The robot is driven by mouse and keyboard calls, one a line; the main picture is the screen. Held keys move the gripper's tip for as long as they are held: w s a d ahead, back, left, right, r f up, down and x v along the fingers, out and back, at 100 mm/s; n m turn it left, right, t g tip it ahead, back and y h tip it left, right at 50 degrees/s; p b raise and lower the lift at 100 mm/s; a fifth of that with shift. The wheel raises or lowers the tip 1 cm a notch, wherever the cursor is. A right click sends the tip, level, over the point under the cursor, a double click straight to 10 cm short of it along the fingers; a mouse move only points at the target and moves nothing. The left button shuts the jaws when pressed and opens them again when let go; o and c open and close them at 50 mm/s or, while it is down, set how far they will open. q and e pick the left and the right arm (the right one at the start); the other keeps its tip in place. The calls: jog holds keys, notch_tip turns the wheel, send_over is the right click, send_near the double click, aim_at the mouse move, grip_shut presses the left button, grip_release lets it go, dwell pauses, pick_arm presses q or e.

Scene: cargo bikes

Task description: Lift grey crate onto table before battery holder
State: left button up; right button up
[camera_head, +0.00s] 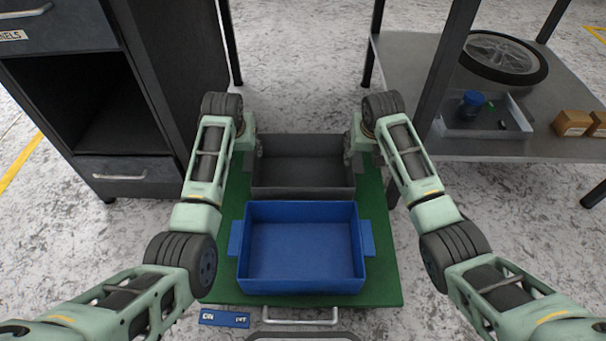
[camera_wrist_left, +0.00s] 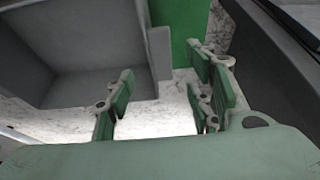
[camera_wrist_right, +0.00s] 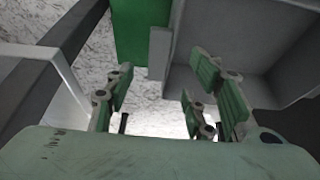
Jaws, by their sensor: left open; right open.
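The grey crate (camera_head: 302,175) is empty and sits on the far part of a green surface (camera_head: 385,275), behind a blue crate. My left gripper (camera_head: 256,150) is at the crate's left end and my right gripper (camera_head: 352,152) is at its right end. In the left wrist view my open fingers (camera_wrist_left: 165,105) are beside the grey crate wall (camera_wrist_left: 75,90), near its end handle (camera_wrist_left: 160,50). In the right wrist view my open fingers (camera_wrist_right: 160,105) are near the other handle (camera_wrist_right: 158,52). Whether the fingers touch the crate cannot be told. No battery holder is identifiable.
The empty blue crate (camera_head: 302,285) stands in front. A grey cabinet (camera_head: 75,90) is at left. At right a metal table (camera_head: 480,150) holds a wheel (camera_head: 503,57), a grey tray (camera_head: 505,133) with small parts, and cardboard boxes (camera_head: 572,124). A table post stands near my right arm.

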aim_at(249, 158)
pick_arm(q)
jog(key=shift+x, duration=3.95)
pick_arm(e)
jog(key=shift+x, duration=3.9)
pick_arm(q)
jog(key=shift+c, duration=0.5)
pick_arm(e)
jog(key=shift+c, duration=0.5)
pick_arm(q)
grip_shut()
pick_arm(e)
grip_shut()
pick_arm(q)
jog(key=shift+r, duration=0.1)
pick_arm(e)
jog(key=shift+w+r, duration=0.1)
